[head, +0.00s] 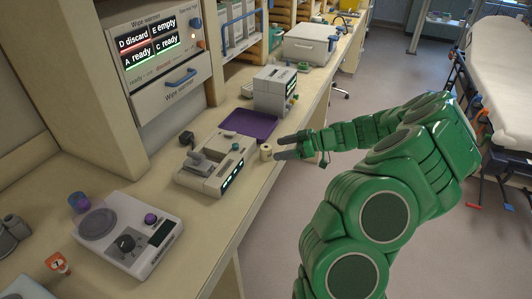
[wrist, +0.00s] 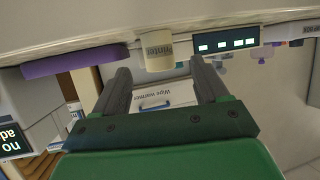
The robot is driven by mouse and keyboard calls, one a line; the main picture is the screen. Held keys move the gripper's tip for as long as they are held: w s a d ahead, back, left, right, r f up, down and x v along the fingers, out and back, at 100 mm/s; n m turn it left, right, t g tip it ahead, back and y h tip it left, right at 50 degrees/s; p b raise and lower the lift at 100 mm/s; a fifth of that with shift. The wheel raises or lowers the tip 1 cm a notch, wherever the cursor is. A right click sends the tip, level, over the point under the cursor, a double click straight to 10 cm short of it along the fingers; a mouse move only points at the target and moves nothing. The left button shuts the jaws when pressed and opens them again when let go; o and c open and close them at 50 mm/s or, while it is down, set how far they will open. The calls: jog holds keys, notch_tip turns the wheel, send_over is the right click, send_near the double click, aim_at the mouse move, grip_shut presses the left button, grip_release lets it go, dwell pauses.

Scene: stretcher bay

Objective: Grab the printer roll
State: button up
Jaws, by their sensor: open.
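The printer roll (head: 266,152) is a small cream cylinder standing near the front edge of the counter, just right of the grey device with the lit green display. In the wrist view the roll (wrist: 158,50) shows the word "Printer" and appears upside down. My gripper (head: 279,147) is open, with its dark fingers reaching in from the right at the roll. In the wrist view my gripper (wrist: 160,68) has one finger on each side of the roll's line, with gaps to both. I cannot tell how far the tips reach past it.
A purple tray (head: 249,123) lies behind the roll. The grey device (head: 216,163) with green lights stands close beside it. A boxy instrument (head: 274,91) stands farther back. A scale (head: 127,232) sits at the front left. The floor right of the counter is open up to a stretcher (head: 497,75).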

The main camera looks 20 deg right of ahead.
aim_at(265, 151)
jog(key=shift+x, duration=3.45)
jog(key=c, duration=1.1)
jog(key=shift+o, duration=0.2)
jog(key=shift+r, duration=0.1)
